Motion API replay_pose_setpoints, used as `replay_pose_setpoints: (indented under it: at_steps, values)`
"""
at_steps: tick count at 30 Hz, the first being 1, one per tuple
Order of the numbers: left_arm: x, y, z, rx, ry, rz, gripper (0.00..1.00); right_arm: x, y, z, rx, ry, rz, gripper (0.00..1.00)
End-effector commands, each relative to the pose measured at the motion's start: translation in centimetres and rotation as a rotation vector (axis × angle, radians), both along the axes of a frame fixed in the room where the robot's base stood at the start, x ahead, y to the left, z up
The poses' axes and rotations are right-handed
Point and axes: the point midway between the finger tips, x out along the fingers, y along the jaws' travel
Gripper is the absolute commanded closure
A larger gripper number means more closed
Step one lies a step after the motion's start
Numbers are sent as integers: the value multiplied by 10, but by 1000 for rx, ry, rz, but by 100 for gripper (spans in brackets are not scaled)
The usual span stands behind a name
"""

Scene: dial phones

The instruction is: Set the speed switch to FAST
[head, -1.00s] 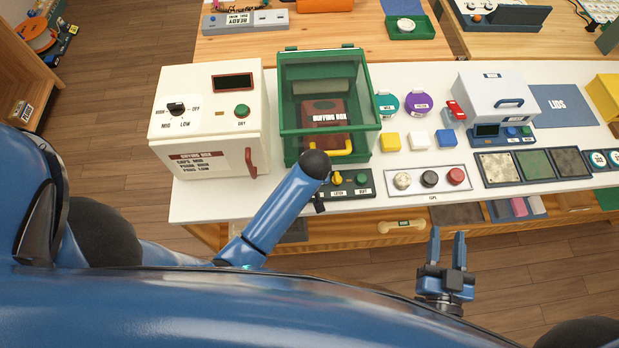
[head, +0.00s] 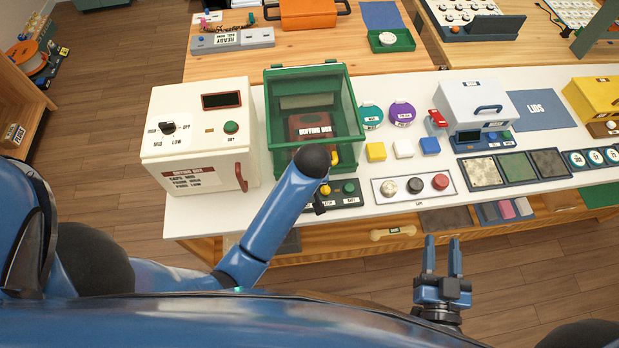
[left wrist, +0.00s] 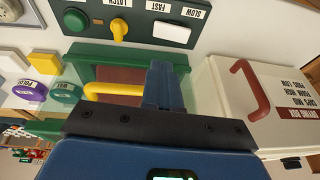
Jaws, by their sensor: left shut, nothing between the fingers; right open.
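The control panel (head: 351,192) lies in front of the green buffing box (head: 346,133). In the left wrist view the panel (left wrist: 143,33) carries a white speed switch (left wrist: 171,32) by the upside-down labels SLOW and FAST, a yellow latch knob (left wrist: 119,30) and a green button (left wrist: 75,20). Which way the switch is set I cannot tell. My left gripper (left wrist: 164,72) is shut and empty near the switch, apart from it in the picture. My arm covers the switch in the head view. My right gripper (head: 442,246) is open and empty before the table.
The box's yellow handle (left wrist: 103,89) is close to my left fingers. The drying box (head: 197,145) with its red handle (head: 240,176) stands left of the buffing box. A tray of round tops (head: 414,187) lies right of the panel. The floor around my right gripper is clear.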

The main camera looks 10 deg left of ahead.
Motion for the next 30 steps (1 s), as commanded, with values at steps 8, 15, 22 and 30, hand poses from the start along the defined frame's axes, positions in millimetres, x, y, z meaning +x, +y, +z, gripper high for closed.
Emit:
replay_pose_setpoints:
  at_steps: [8, 15, 22, 30]
  values:
    - [-6, -11, 30, -1, -1, 0, 100, 0, 0, -7, 0, -1, 0, 58]
    - [-8, -13, 36, 0, 0, 0, 100, 0, 0, -8, 0, -1, 0, 58]
    - [-8, -12, 36, 0, 1, 0, 100, 0, 0, -8, 0, -1, 0, 58]
    - [-8, -12, 36, 0, 1, 0, 100, 0, 0, -8, 0, -1, 0, 58]
